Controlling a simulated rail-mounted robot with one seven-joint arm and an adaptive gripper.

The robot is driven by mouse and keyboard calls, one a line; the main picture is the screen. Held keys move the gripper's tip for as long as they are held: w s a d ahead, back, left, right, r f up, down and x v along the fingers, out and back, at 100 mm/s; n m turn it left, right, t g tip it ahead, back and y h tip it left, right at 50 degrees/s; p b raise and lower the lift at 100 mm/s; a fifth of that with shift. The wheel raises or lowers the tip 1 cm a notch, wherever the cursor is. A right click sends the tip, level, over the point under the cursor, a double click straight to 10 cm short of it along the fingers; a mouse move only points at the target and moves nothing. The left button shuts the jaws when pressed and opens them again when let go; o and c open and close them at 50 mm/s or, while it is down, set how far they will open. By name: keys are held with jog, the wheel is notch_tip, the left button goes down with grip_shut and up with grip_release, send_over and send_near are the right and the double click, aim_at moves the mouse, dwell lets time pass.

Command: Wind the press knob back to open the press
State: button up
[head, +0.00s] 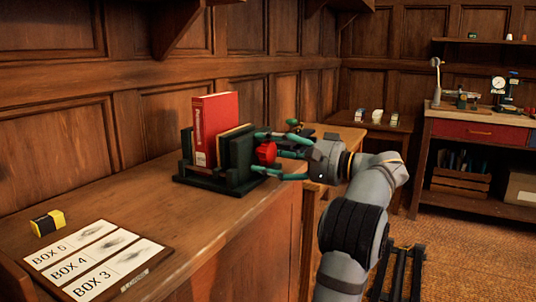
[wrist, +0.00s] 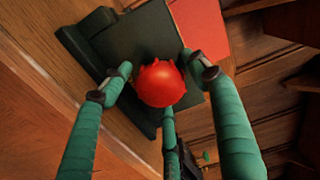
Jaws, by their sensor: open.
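The press (head: 207,181) is a dark green frame on the wooden counter. It holds a red book (head: 216,128) and thinner tan-edged books or boards beside it. The red lobed press knob (head: 266,153) is on the press's right side, and it also shows in the wrist view (wrist: 162,84). My gripper (head: 268,153) has green fingers spread around the knob from the right. In the wrist view the fingers (wrist: 158,82) stand open about the knob; whether any fingertip touches it I cannot tell. The dark green end plate (wrist: 148,38) shows behind the knob.
A board with cards labelled BOX 5, BOX 4 and BOX 3 (head: 92,258) lies at the counter's front left. A yellow and black block (head: 48,222) sits behind it. The counter between these and the press is clear. A workbench (head: 470,128) with tools stands at far right.

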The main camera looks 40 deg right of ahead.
jog(key=shift+s, duration=0.1)
jog(key=b+v, duration=0.2)
jog(key=v, duration=0.6)
jog(key=shift+s+d+b, duration=0.15)
jog(key=shift+s+b, duration=0.2)
jog(key=shift+b, duration=0.05)
jog(key=shift+r, duration=0.1)
jog(key=p+x, duration=0.3)
jog(key=x, duration=0.5)
jog(key=shift+w+r, duration=0.15)
jog(key=shift+w+a+r+p, duration=0.1)
jog(key=shift+w+a+p, duration=0.1)
jog(key=shift+w+p, duration=0.25)
jog(key=shift+s+m+p, duration=0.15)
jog(key=shift+m+p, duration=0.7)
jog(key=shift+m, duration=0.15)
jog(key=shift+f+m+p, duration=0.25)
jog(key=shift+m+p, duration=0.05)
jog(key=shift+m, duration=0.1)
jog(key=shift+f+b, duration=0.15)
jog(key=shift+b, duration=0.15)
